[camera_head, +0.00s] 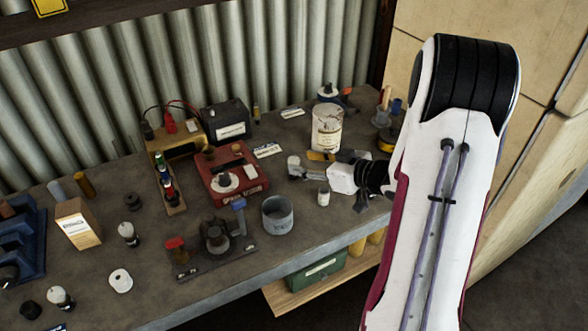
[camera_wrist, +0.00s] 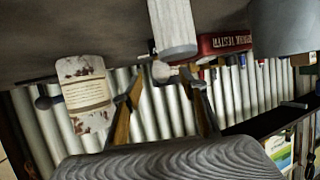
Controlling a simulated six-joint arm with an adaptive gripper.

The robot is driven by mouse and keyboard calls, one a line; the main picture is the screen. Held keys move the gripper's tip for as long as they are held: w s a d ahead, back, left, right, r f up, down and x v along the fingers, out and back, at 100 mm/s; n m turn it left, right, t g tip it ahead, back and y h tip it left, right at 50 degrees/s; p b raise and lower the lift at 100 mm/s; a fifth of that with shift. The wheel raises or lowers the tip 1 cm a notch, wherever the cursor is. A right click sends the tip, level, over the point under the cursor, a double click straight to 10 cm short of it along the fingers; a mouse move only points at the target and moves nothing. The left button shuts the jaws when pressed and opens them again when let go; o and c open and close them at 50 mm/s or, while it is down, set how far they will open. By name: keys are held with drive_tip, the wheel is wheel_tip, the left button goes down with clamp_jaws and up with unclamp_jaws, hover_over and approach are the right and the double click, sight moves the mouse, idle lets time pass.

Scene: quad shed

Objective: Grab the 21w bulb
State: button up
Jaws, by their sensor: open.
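My gripper (camera_head: 312,166) reaches left from the arm over the back right of the bench. In the wrist view my gripper (camera_wrist: 163,80) has its two fingers apart, with nothing clearly held. A small pale rounded piece (camera_wrist: 161,70) shows between the fingertips, apparently beyond them; it may be a bulb. In the head view a pale, short piece (camera_head: 294,161) lies just left of the fingertips, probably the same one. Two small pale objects with dark parts, possibly bulbs, stand at the left (camera_head: 128,234) and front left (camera_head: 59,298). No 21w marking is legible.
A paint tin (camera_head: 326,130) stands behind, and the red tester (camera_head: 232,178) is left. The corrugated wall (camera_head: 120,80) bounds the back.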

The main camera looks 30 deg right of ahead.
sight(299, 164)
idle(0.3)
drive_tip(key=shift+f+x, duration=0.15)
drive_tip(key=shift+x, duration=0.85)
drive_tip(key=shift+f+x, duration=0.15)
drive_tip(key=shift+x, duration=0.8)
drive_tip(key=shift+w+a+f, duration=0.2)
drive_tip(key=shift+w+a, duration=0.1)
drive_tip(key=shift+w, duration=0.1)
clamp_jaws()
